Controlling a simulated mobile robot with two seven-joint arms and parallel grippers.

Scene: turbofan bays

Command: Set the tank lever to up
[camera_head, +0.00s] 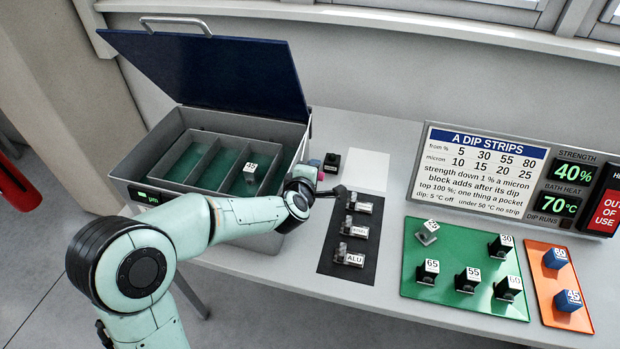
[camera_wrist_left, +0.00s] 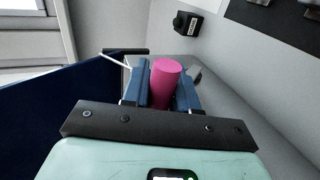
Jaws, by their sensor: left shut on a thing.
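The grey tank (camera_head: 143,165) stands at the left of the bench, its dark blue lid (camera_head: 205,65) raised. Its inside has green-floored compartments, and a small block marked 45 (camera_head: 250,172) sits in the right one. A pink cylindrical lever knob (camera_wrist_left: 165,82) is at the tank's right side. My left gripper (camera_wrist_left: 162,84) is shut on this knob, its blue fingers on either side. In the head view my left gripper (camera_head: 313,170) is at the tank's right wall, and the wrist hides most of the lever. I cannot tell the lever's position. My right gripper is not in view.
A black block (camera_head: 331,162) stands close beside the gripper and shows in the wrist view (camera_wrist_left: 187,25). A dark mat (camera_head: 335,235) with several labelled pieces lies to the right. Beyond are a green tray (camera_head: 455,250), an orange tray (camera_head: 545,285) and a sign (camera_head: 485,165).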

